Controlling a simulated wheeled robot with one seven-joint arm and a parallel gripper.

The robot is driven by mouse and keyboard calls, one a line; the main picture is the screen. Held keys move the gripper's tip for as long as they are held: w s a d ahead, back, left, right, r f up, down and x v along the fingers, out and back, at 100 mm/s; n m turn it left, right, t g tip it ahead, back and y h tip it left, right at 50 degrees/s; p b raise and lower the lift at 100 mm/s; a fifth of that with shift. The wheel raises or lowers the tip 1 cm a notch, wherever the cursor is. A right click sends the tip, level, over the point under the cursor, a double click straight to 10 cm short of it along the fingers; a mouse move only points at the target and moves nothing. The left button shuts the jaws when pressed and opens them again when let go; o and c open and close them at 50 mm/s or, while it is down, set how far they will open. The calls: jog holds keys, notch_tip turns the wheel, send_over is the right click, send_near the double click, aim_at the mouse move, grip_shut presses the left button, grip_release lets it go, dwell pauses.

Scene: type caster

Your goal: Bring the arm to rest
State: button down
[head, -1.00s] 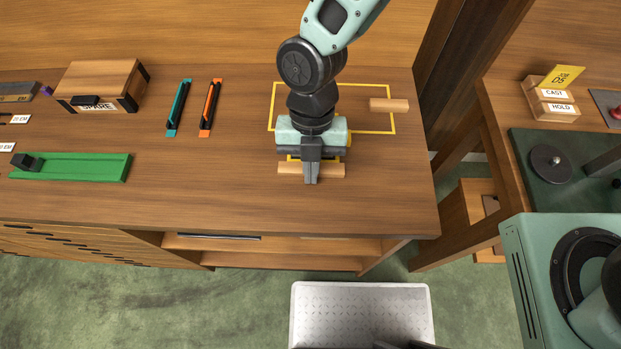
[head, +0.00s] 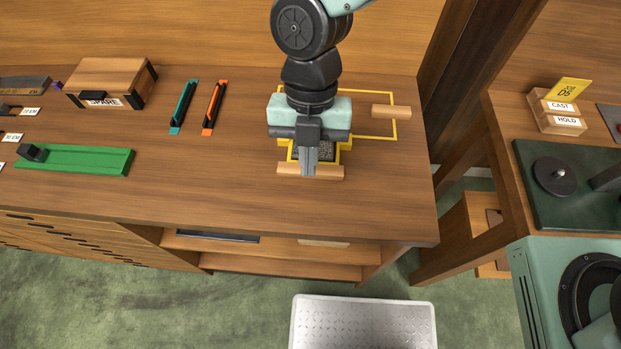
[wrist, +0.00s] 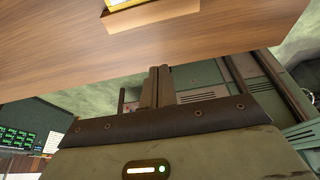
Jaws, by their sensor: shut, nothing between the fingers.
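My gripper (head: 309,163) is in the head view above the right part of the wooden desk (head: 220,190). Its fingers are together with nothing between them and point toward the desk's front edge. Behind and under it is a yellow-edged item with a dark patterned face (head: 328,153), mostly hidden by my gripper. A light wooden bar (head: 325,172) lies just in front, partly behind the fingertips. In the wrist view the closed fingers (wrist: 157,72) show against the desk edge (wrist: 100,70), with green cabinets beyond.
A yellow outline (head: 375,137) marks the desk, with another wooden bar (head: 391,112) at its right. Teal (head: 183,106) and orange (head: 214,107) strips, a SPARE box (head: 115,82) and a green tray (head: 90,160) stand left. A side bench (head: 500,130) stands right.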

jog(key=shift+v, duration=1.55)
jog(key=shift+d, duration=0.1)
